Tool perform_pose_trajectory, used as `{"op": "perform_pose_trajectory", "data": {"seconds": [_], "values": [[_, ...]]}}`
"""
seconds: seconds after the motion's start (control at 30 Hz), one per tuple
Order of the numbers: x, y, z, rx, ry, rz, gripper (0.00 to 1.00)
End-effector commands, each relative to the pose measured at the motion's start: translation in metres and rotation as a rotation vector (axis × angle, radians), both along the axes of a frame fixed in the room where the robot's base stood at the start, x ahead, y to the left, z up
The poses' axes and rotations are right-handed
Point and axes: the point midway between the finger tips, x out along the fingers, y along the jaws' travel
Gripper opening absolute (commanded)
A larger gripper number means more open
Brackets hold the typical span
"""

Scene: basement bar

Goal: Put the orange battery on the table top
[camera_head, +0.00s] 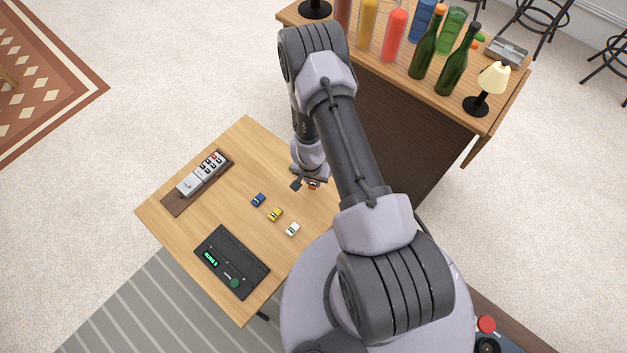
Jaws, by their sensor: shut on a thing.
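My gripper (306,184) is over the right part of the wooden table top (245,142), pointing down. It is shut on a small orange thing, the orange battery (313,185), mostly hidden by the gripper and arm. I cannot tell whether the battery touches the table top or hangs just above it. Three similar small things, one blue (258,200), one yellow (275,214) and one white (292,229), lie in a diagonal row on the table top, left of and below my gripper in the picture.
A dark tray (174,208) with light blocks lies at the table's left. A black device (232,262) with a green display and round green button lies near the front. A bar counter (440,85) with bottles and a lamp (492,80) stands behind at right. The table's upper middle is clear.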

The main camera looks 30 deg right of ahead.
Motion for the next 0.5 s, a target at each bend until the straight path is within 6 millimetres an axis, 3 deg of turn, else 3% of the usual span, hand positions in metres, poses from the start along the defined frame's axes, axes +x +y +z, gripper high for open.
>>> {"op": "perform_pose_trajectory", "data": {"seconds": [0.13, 0.2, 0.3, 0.5], "values": [[0.009, -0.013, -0.002, 0.001, -0.001, 0.0, 0.0], [0.007, -0.012, -0.024, 0.002, 0.001, 0.002, 0.0], [0.008, -0.012, -0.04, 0.001, 0.0, 0.004, 0.0], [0.008, -0.011, -0.036, 0.001, -0.001, 0.004, 0.0]]}}
